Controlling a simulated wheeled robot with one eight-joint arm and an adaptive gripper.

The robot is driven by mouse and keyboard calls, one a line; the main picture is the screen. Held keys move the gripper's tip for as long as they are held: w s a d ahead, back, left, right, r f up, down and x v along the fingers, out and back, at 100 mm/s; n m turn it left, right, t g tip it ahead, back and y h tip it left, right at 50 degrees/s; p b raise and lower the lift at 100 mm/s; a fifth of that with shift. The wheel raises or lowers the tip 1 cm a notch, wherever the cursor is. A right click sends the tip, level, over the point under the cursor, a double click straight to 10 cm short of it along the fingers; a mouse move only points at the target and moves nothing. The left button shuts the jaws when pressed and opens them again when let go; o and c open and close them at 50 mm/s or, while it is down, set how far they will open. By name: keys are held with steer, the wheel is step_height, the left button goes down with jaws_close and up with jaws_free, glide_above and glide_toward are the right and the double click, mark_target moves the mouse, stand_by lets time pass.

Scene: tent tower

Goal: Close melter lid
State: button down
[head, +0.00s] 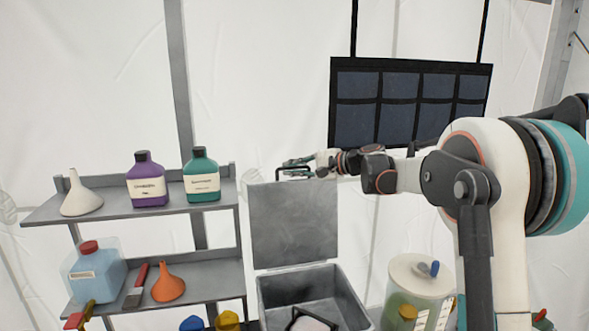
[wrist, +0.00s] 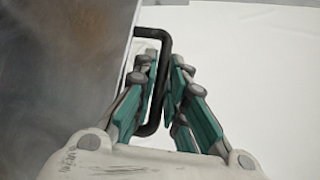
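The melter (head: 312,291) is an open grey box at the bottom middle of the head view. Its grey lid (head: 294,228) stands upright at the back, fully open. A black loop handle (head: 292,171) is on the lid's top edge. In the wrist view the handle (wrist: 164,48) stands out from the edge of the lid (wrist: 65,75). My gripper (head: 299,168) is at the handle, reaching in from the right. In the wrist view the teal fingers of my gripper (wrist: 164,68) are drawn together with the handle's bar between them.
Left shelves (head: 130,214) hold a white funnel (head: 81,197), purple bottle (head: 147,182), green bottle (head: 201,178), blue jug (head: 95,272) and orange funnel (head: 168,287). A lidded clear bucket (head: 416,290) stands right of the melter. A dark panel (head: 410,103) hangs behind my arm.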

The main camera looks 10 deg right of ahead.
steer(key=shift+s, duration=0.15)
steer(key=s+f+n+t+y+b, duration=0.2)
steer(key=s+f+n+y+b, duration=0.15)
steer(key=s+b, duration=0.7)
steer(key=s+f+n+t+y+b, duration=0.2)
steer(key=s+f+n+b, duration=0.25)
steer(key=s, duration=1.05)
steer(key=s+f+n+y+b, duration=0.1)
steer(key=s+f+n+b, duration=0.1)
steer(key=s+f+b, duration=0.2)
steer(key=s+f+n+g+y+b, duration=0.1)
steer(key=s+f+b, duration=0.3)
steer(key=f+b, duration=0.7)
steer(key=s+f+n+g+y+b, duration=0.1)
steer(key=s+f+n+y+b, duration=0.2)
steer(key=f+b, duration=0.5)
steer(key=shift+s+f+n, duration=0.55)
steer(key=shift+s+n, duration=0.05)
steer(key=shift+s, duration=0.3)
steer(key=shift+y, duration=0.25)
steer(key=c, duration=2)
jaws_free()
steer(key=shift+w, duration=0.15)
steer(key=shift+o, duration=0.2)
